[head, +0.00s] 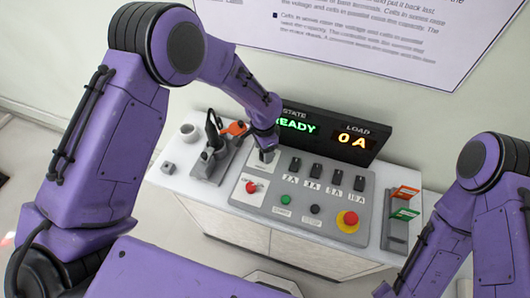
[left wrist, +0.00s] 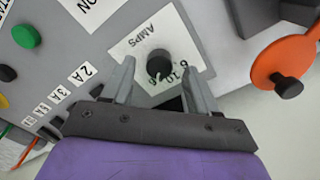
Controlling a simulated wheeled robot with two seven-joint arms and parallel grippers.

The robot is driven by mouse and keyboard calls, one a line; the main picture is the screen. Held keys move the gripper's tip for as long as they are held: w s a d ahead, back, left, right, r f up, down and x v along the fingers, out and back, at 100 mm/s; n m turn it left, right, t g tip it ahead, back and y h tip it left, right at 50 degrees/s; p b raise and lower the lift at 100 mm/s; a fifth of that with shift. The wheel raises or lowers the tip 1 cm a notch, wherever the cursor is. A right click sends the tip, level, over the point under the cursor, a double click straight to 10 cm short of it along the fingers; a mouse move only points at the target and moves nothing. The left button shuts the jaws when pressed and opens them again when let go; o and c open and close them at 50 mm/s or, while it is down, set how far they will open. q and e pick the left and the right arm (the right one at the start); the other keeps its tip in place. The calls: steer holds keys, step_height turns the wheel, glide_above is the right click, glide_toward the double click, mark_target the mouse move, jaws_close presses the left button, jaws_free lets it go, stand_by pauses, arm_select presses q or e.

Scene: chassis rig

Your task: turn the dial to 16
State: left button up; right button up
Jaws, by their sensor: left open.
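The dial (left wrist: 158,63) is a round black knob on a white plate marked AMPS (left wrist: 143,42), seen in the left wrist view. Small numbers run along the plate's lower edge, partly hidden by the knob and fingers; I cannot tell for certain which one the knob points at. My left gripper (left wrist: 157,68) is open, its two grey fingers on either side of the knob's lower part. I cannot tell whether they touch it. In the head view my left gripper (head: 265,150) is over the panel's upper left and hides the dial. My right gripper is out of view.
The grey panel (head: 300,222) carries several black switches, a red knob (head: 251,187), green and black buttons and a red stop button (head: 349,219). The display (head: 335,133) reads READY and 0 A. An orange part (left wrist: 282,62) lies beside the panel; a card rack (head: 396,232) stands right.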

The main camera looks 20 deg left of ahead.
arm_select(q)
step_height(320, 180, up, 9)
steer(key=b, duration=0.2)
steer(key=shift+d, duration=0.15)
steer(key=shift+w+f, duration=0.1)
